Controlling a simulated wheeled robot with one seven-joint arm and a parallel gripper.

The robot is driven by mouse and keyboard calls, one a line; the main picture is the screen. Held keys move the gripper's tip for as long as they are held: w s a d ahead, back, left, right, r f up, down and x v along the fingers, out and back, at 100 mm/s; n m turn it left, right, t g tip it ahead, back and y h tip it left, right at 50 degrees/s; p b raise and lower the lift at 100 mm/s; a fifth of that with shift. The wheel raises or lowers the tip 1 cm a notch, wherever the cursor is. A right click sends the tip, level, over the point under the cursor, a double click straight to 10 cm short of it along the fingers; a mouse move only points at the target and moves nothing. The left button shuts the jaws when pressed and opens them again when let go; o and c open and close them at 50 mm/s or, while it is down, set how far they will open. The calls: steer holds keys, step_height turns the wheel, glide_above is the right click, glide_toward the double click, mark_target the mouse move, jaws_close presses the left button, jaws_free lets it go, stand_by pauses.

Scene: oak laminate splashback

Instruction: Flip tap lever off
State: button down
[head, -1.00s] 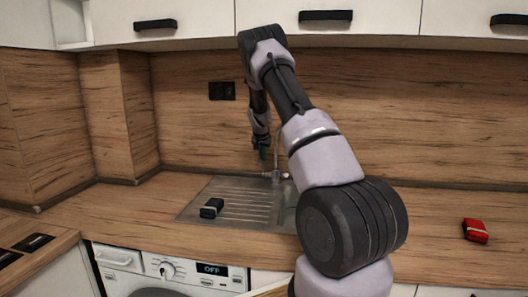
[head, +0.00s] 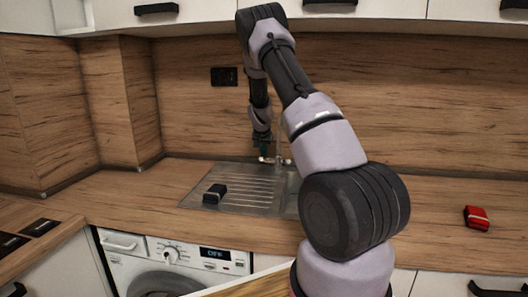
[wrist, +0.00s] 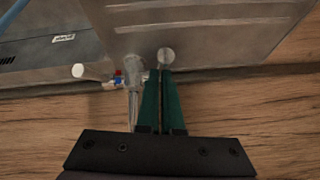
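The metal tap (head: 280,148) stands at the back of the steel sink (head: 245,208). In the wrist view the tap (wrist: 133,75) lies just left of my fingers, with small red and blue marks on its side and a pale round end further left. My gripper (head: 262,151) points down beside the tap. In the wrist view, the green fingers of my gripper (wrist: 160,75) are together with only a thin line between them and nothing visibly held. The fingertips overlap the tap's area; I cannot tell whether they touch it.
A black box (head: 215,193) lies on the drainer and a red item (head: 477,217) on the counter at right. A washing machine (head: 175,260) stands below. A black socket (head: 224,76) is on the wood splashback, under wall cupboards (head: 200,14).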

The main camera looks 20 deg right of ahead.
steer(key=shift+s+a+f, duration=0.35)
steer(key=shift+f, duration=0.2)
steer(key=shift+s+a+r, duration=0.1)
steer(key=shift+r, duration=0.15)
steer(key=v, duration=1)
steer(key=shift+d+r, duration=0.3)
steer(key=shift+r, duration=0.3)
